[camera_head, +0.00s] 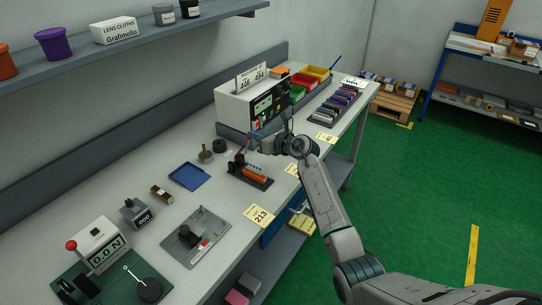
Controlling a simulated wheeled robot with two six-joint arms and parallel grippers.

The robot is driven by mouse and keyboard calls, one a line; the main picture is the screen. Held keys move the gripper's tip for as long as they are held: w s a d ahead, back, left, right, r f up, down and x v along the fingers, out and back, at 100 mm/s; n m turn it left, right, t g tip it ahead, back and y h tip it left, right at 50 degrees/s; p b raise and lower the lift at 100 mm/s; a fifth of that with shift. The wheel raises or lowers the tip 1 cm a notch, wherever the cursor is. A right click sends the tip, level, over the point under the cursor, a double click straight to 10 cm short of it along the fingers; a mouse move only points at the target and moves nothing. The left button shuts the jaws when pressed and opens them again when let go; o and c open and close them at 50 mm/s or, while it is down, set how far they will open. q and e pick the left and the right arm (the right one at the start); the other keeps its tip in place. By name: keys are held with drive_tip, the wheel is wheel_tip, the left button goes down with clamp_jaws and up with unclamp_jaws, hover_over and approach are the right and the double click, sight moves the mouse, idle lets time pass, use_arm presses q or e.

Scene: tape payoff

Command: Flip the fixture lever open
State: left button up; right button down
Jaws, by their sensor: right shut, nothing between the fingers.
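A small black fixture (266,184) sits on the bench near its front edge, with an orange-brown cylinder (254,174) lying along it. A dark upright part with a red piece (238,160) stands at its left end and looks like the lever; its exact angle is too small to tell. My right gripper (254,143) reaches in from the right, just above and behind the fixture. It is shut and empty. I cannot tell whether its tips touch the upright part. My left gripper is not in view.
A white instrument box (234,108) stands close behind my right gripper. A blue tray (189,177), a grey plate with a black knob (183,250) and a force gauge (97,234) stand to the left. A shelf (150,40) overhangs the back.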

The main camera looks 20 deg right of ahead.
drive_tip(key=shift+w+a+r, duration=0.3)
drive_tip(key=shift+w+a, duration=0.15)
drive_tip(key=shift+w, duration=0.15)
drive_tip(key=shift+w+a+r, duration=0.3)
drive_tip(key=shift+w+a, duration=0.15)
drive_tip(key=shift+w, duration=0.1)
drive_tip(key=shift+w+a, duration=0.3)
drive_tip(key=shift+w, duration=0.1)
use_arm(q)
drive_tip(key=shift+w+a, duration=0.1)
use_arm(e)
drive_tip(key=shift+s+d, duration=0.1)
drive_tip(key=shift+d, duration=0.05)
